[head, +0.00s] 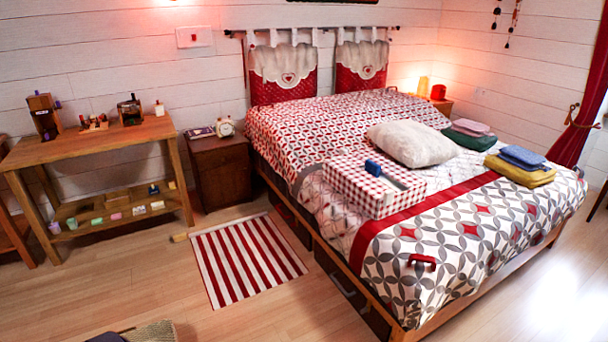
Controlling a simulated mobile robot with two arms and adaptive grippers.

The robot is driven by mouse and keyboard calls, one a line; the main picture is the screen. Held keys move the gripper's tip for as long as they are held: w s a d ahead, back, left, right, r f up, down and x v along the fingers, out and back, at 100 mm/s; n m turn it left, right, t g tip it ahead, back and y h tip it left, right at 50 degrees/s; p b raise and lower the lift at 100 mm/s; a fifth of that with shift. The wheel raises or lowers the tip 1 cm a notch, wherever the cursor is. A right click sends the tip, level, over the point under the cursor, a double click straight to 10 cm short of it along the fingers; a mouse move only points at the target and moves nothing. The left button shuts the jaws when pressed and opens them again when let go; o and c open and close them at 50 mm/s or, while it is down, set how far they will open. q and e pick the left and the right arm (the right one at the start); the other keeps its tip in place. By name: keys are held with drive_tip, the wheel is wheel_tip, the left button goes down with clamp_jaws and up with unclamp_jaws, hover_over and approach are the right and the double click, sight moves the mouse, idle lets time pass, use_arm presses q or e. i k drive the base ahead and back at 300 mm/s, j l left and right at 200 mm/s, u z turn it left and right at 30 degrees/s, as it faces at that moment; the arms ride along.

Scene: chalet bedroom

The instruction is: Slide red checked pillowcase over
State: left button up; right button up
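A red and white checked piece (352,189), which looks like the pillowcase, lies on the bed in a flat, box-like shape. A blue-ended object with a grey strip (388,174) rests on top of it; I cannot tell what it is. A plump off-white pillow (412,144) lies just behind and to the right of the checked piece, outside it. I cannot see the pillowcase's opening. Neither of my grippers shows in the head view.
The bed (470,240) has a patterned cover. Folded cloths lie right of the pillow: pink (472,127), green (468,139), blue (522,156) and yellow (520,172). A small red item (422,262) is near the front edge.

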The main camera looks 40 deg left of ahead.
sight(343, 172)
drive_tip(key=u, duration=0.85)
